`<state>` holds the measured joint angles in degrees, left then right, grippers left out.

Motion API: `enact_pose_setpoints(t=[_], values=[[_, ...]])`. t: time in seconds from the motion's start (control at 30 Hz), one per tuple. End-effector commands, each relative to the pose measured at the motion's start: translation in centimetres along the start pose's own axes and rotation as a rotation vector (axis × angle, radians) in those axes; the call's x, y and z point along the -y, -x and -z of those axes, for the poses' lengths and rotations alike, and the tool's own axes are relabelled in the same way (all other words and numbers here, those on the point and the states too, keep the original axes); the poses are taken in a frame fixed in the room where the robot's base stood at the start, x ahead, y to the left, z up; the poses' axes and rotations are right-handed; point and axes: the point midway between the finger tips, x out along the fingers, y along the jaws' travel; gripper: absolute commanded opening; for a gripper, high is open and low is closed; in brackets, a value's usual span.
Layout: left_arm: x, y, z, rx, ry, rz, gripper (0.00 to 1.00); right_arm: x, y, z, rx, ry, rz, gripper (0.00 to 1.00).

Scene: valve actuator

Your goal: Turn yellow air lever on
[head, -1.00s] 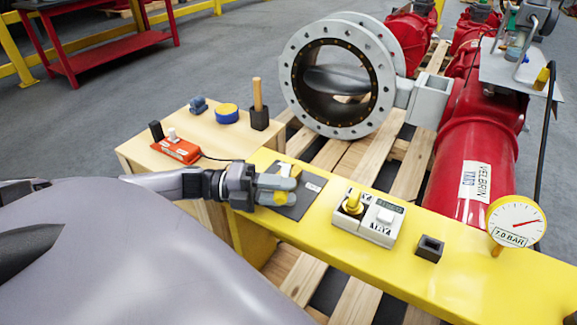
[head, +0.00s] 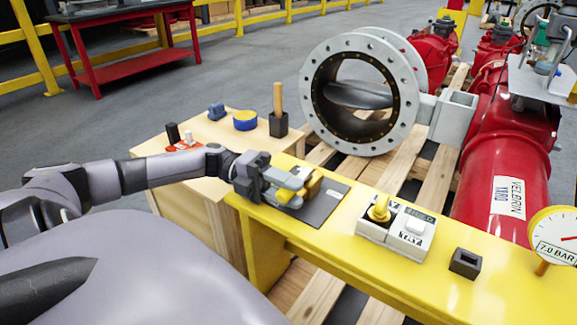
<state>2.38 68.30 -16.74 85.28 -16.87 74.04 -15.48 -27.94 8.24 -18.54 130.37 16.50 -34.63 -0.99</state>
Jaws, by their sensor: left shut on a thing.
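A dark plate (head: 322,207) with a small white label lies on the yellow beam. My left gripper (head: 298,188) is over this plate, its fingers shut on a yellow lever (head: 313,186). The fingers and gripper body hide much of the lever, so its exact angle is hard to tell. A second yellow part, a knob (head: 380,208), stands on a white-grey control box (head: 397,228) to the right, apart from the gripper. My right gripper is not in view.
A pressure gauge (head: 556,238) reading 7.0 BAR and a small black square holder (head: 465,263) are on the right of the yellow beam (head: 345,250). A wooden box (head: 195,190) with small items stands left. The big grey flanged valve (head: 318,98) is behind.

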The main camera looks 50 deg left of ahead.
Motion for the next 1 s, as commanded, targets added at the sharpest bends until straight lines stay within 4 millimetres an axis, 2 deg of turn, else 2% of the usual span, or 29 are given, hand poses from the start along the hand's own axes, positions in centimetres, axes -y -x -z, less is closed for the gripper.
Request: enact_pose_setpoints(t=[0.17,0.2,0.27,0.63,1.0], values=[[0.0,0.0,0.0,0.002,0.0,0.0,0.0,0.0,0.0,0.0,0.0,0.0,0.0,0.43],[0.0,0.0,-0.1,0.002,-0.001,0.001,0.38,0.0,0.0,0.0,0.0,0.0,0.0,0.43],[0.0,-0.1,-0.1,0.002,-0.001,0.001,0.53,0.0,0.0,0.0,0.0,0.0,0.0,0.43],[0.1,0.5,-0.1,0.002,0.0,0.0,0.53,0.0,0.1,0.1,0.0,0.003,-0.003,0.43],[0.1,5.7,-0.1,0.005,-0.001,0.0,0.53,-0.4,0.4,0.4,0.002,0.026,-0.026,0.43]])
